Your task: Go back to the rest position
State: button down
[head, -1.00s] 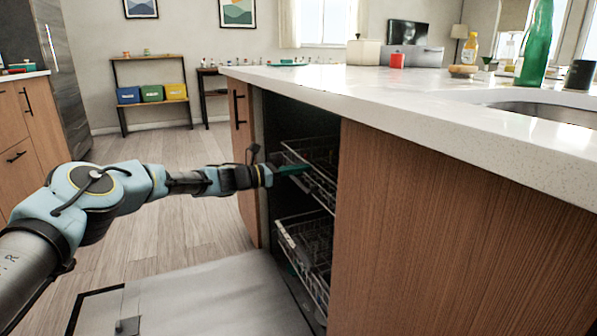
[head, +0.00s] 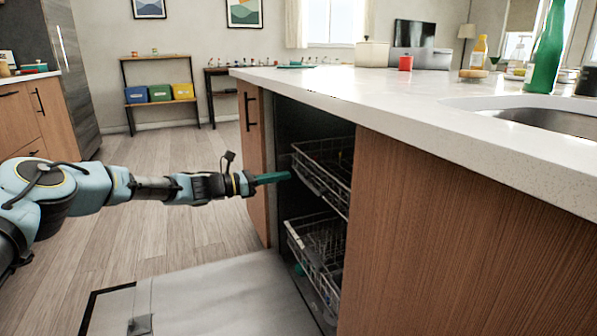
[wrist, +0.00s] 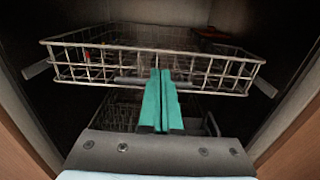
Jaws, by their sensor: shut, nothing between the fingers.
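My gripper (head: 272,178) has green fingers that are shut and empty. In the head view it points right, just in front of the upper rack (head: 325,172) of the open dishwasher. In the wrist view the fingers (wrist: 160,105) lie close together and overlap the front of the upper rack (wrist: 95,68) in the picture; I cannot tell whether they touch it. My arm reaches in from the left, roughly level.
The dishwasher door (head: 210,295) lies folded down on the floor side. The lower rack (head: 318,255) is inside. The white countertop (head: 400,95) and wooden panel (head: 440,230) bound the right. A cabinet (head: 50,115) stands left; the wooden floor (head: 190,228) between is open.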

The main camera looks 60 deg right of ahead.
jog(key=shift+v, duration=2)
jog(key=w+a+f+m+t+y, duration=0.1)
jog(key=w+a+m+t+y, duration=0.3)
jog(key=a, duration=0.9)
jog(key=w+a+f+m+t+y, duration=0.2)
jog(key=w+a, duration=0.4)
jog(key=a, duration=0.8)
jog(key=w+a+f+m+t+y, duration=0.1)
jog(key=w+a+m+t+y, duration=0.3)
jog(key=a, duration=0.9)
jog(key=s+a+r+t+y, duration=0.1)
jog(key=a+r, duration=0.1)
jog(key=a, duration=0.9)
jog(key=s+a+r+m+t+y+p, duration=0.1)
jog(key=s+a+r, duration=0.1)
jog(key=a, duration=0.9)
jog(key=s+a+r+t+y, duration=0.1)
jog(key=a+r+y, duration=0.1)
jog(key=a, duration=0.8)
notch_tip(320, 180, up, 27)
jog(key=p, duration=2.7)
jog(key=shift+f, duration=0.1)
